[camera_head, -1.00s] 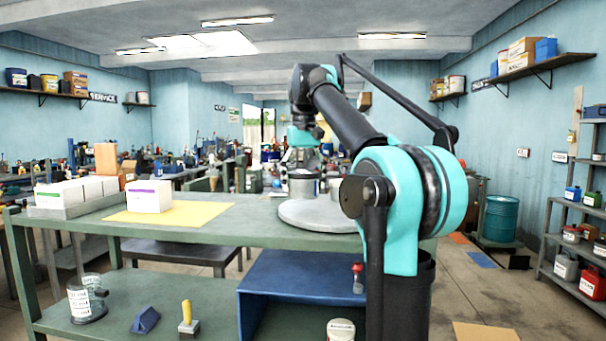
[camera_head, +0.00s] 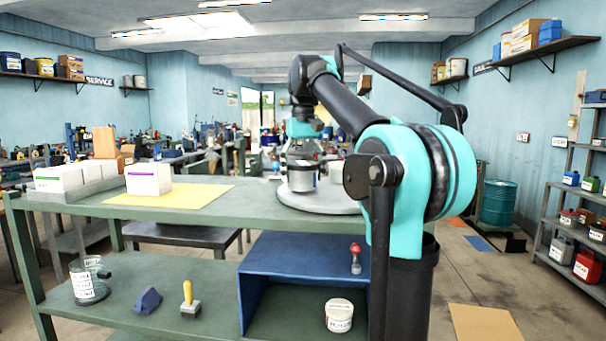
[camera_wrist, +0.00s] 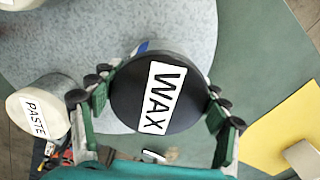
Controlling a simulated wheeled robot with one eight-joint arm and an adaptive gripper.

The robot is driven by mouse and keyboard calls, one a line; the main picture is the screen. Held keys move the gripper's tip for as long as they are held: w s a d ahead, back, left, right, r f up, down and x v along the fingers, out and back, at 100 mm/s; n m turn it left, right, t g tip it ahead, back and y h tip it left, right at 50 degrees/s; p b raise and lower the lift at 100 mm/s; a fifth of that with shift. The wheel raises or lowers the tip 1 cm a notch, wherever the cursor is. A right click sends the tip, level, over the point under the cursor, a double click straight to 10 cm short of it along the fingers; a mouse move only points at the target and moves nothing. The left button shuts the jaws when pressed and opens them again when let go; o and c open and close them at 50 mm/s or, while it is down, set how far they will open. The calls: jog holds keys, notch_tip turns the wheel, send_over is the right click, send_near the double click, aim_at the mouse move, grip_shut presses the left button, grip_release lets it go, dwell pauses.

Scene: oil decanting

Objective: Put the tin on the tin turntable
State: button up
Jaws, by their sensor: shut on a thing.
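The tin is round with a black lid labelled WAX (camera_wrist: 155,93) in the wrist view. My gripper (camera_wrist: 158,108) is shut on it, with a green-padded finger on each side. In the head view the tin (camera_head: 302,179) is upright below my gripper (camera_head: 302,160), at the left part of the round grey turntable (camera_head: 322,207). The turntable also shows in the wrist view (camera_wrist: 75,50), around and under the tin. I cannot tell whether the tin's base touches it. The tin's underside is hidden.
A pale tin labelled PASTE (camera_wrist: 36,112) is close beside my gripper. Another tin is partly cut off at the wrist view's top left. A yellow mat (camera_head: 205,192) and white boxes (camera_head: 148,179) lie left on the green bench (camera_head: 235,212). My arm hides the bench's right end.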

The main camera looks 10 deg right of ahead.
jog(key=shift+f, duration=0.45)
jog(key=o, duration=1.8)
